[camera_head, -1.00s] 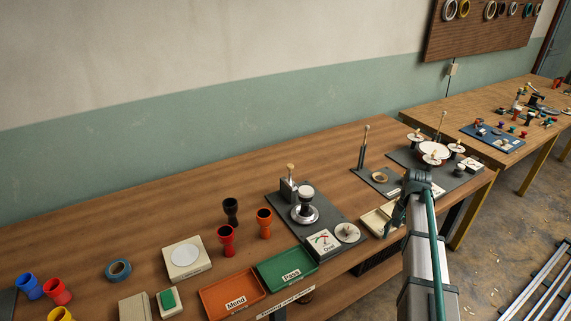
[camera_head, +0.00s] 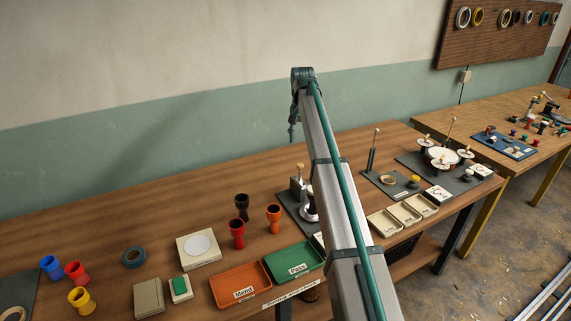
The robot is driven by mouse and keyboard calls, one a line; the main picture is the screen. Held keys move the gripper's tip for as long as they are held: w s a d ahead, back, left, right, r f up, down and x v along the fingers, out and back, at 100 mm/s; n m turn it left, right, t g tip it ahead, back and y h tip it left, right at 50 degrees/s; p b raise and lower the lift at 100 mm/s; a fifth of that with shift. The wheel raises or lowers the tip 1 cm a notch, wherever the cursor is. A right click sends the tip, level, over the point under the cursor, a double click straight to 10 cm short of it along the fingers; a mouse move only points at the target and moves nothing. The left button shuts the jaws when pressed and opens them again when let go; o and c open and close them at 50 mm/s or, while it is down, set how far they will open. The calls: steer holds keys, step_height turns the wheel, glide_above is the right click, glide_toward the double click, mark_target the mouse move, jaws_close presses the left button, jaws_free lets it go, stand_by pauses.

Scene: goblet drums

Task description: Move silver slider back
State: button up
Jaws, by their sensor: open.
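The dark test board (camera_head: 287,206) stands on the brown bench at the picture's middle, mostly hidden behind my arm. An upright post with a wooden handle (camera_head: 299,172) stands at its back. A sliver of a round silver part (camera_head: 309,216) shows beside my arm. I cannot tell for certain which part is the silver slider. My gripper (camera_head: 292,132) is high above the back of the bench, in front of the green wall band. It is open and small in view, holds nothing visible and is apart from the board.
Black, red and orange goblets (camera_head: 273,218) stand left of the board. Orange Mend (camera_head: 240,287) and green Pass (camera_head: 294,264) trays lie at the front edge. Cream trays (camera_head: 404,213) and a drum board (camera_head: 462,182) are to the right. The back left of the bench is clear.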

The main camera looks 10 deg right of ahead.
mark_target(300, 164)
step_height(300, 164, down, 11)
steer(key=p, duration=0.2)
steer(key=shift+d+r+p, duration=0.15)
steer(key=shift+r+p, duration=0.05)
steer(key=shift+p, duration=0.1)
jaws_close()
